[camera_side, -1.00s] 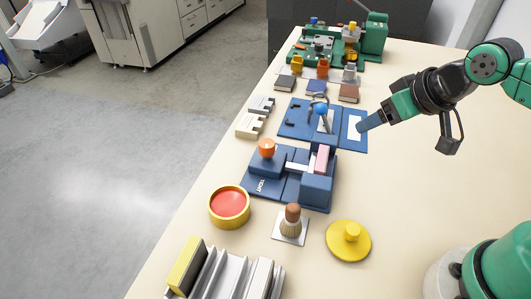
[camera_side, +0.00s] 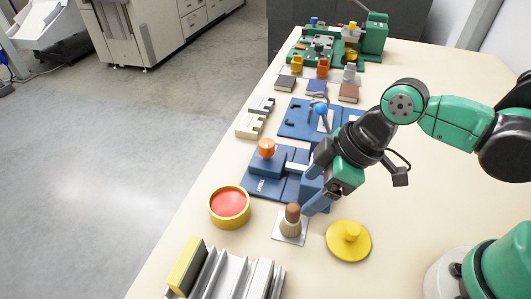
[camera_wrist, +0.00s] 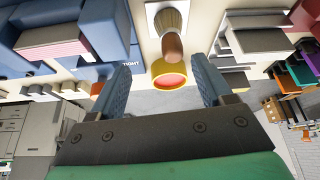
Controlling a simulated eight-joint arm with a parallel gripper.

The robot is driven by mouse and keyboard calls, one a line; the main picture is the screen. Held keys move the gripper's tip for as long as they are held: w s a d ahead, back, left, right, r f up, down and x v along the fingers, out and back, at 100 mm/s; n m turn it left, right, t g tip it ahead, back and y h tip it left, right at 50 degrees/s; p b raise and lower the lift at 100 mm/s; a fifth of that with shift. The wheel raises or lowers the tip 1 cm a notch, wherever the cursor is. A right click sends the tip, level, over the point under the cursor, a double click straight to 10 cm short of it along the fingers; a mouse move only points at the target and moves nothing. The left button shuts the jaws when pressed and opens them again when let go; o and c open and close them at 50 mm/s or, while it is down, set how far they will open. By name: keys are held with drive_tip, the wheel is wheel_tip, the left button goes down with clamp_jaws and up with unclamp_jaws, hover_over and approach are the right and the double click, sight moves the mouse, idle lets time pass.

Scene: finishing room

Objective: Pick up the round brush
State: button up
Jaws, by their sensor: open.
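The round brush (camera_side: 291,220) stands upright on a small white square pad (camera_side: 283,237), its brown handle up and its pale bristles down. My gripper (camera_side: 308,200) is just above and to the right of the brush in the side view, tilted down towards it. In the wrist view the brush (camera_wrist: 172,30) shows ahead of my gripper (camera_wrist: 166,80), between the lines of the two blue fingers. The fingers are apart and nothing is between them.
A yellow-rimmed red dish (camera_side: 229,207) stands left of the brush, and a yellow lidded disc (camera_side: 349,241) to its right. A blue fixture with an orange knob (camera_side: 267,148) stands behind. A grey slotted rack (camera_side: 228,277) is in front.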

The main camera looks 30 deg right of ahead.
sight(298, 208)
drive_tip(key=shift+s+a+f+n+g, duration=0.3)
drive_tip(key=shift+a+f+n, duration=0.1)
drive_tip(key=shift+a+n, duration=0.2)
drive_tip(key=shift+x, duration=2.7)
clamp_jaws()
